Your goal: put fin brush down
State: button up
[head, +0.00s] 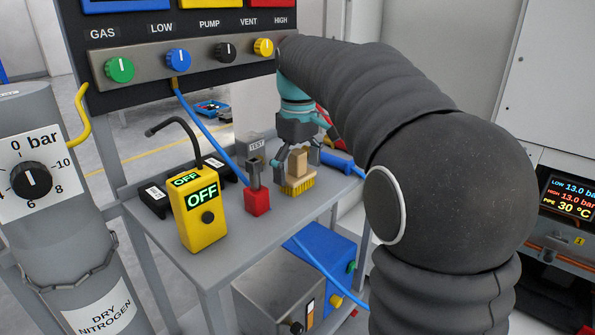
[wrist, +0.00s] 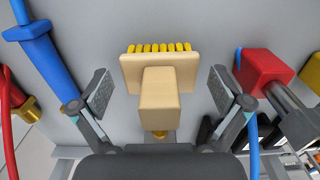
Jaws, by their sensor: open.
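The fin brush (head: 298,172) has a wooden block handle and yellow bristles. It stands upright, bristles down, on the grey bench shelf (head: 225,235). In the wrist view the brush (wrist: 160,98) lies between the two fingers, with a gap on each side. My gripper (head: 298,155) is open around the brush's handle from above and does not touch it in the wrist view (wrist: 160,95). The bristles' underside is hidden.
A blue-handled hose (wrist: 48,58) lies on the brush's other side. Above hangs a panel with knobs (head: 178,60).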

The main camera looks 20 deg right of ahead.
notch_tip(320, 180, up, 12)
jog(key=p, duration=0.3)
jog(key=shift+s+f, duration=0.1)
jog(key=shift+s, duration=0.4)
jog(key=s+f+m+t, duration=0.5)
jog(key=s+f, duration=1.4)
jog(key=s, duration=0.4)
jog(key=shift+s+m+t, duration=0.2)
jog(key=shift+m+t, duration=0.1)
jog(key=shift+m, duration=0.6)
jog(key=shift+a, duration=0.1)
